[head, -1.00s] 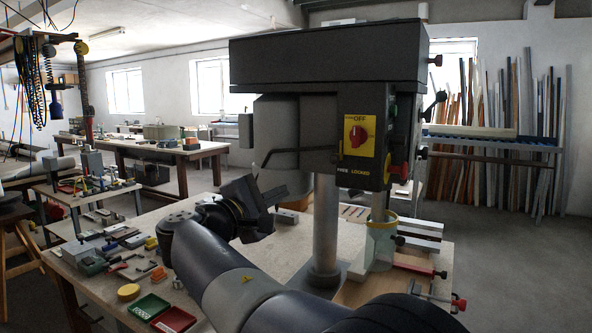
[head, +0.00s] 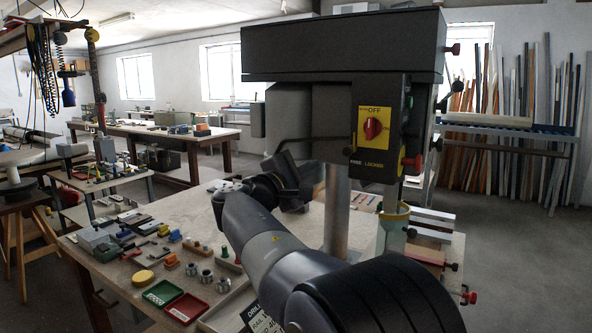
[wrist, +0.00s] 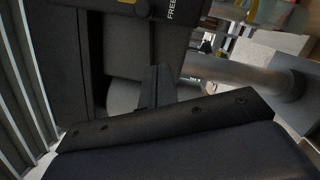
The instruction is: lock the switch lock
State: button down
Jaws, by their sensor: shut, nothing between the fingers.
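The drill press head (head: 345,50) carries a yellow switch plate (head: 372,112) marked OFF with a red knob (head: 372,129). Below it, the FREE and LOCKED label (head: 367,164) sits on the housing front. A thin black bent rod (head: 312,139) reaches left from near the label; where its right end joins is unclear. My gripper (head: 288,168) is left of and below the switch plate, close to the rod; I cannot tell whether it touches. In the wrist view, its fingers (wrist: 158,82) are shut and empty, and the word FREE (wrist: 172,10) shows above them, cut off.
The steel column (head: 337,205) stands just right of my gripper. A yellow-rimmed clear cup (head: 393,228) is under the head. Red and green trays (head: 185,308) and several small parts lie on the bench (head: 200,222) at left. Open floor lies to the right.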

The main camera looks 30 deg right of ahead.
jog(key=d, duration=0.1)
jog(key=s+d+r+p, duration=0.1)
jog(key=s+d+r, duration=0.1)
jog(key=d, duration=0.1)
jog(key=shift+s, duration=0.1)
dwell(0.3)
jog(key=s+d, duration=0.1)
jog(key=s+b, duration=0.1)
jog(key=shift+s+d, duration=0.35)
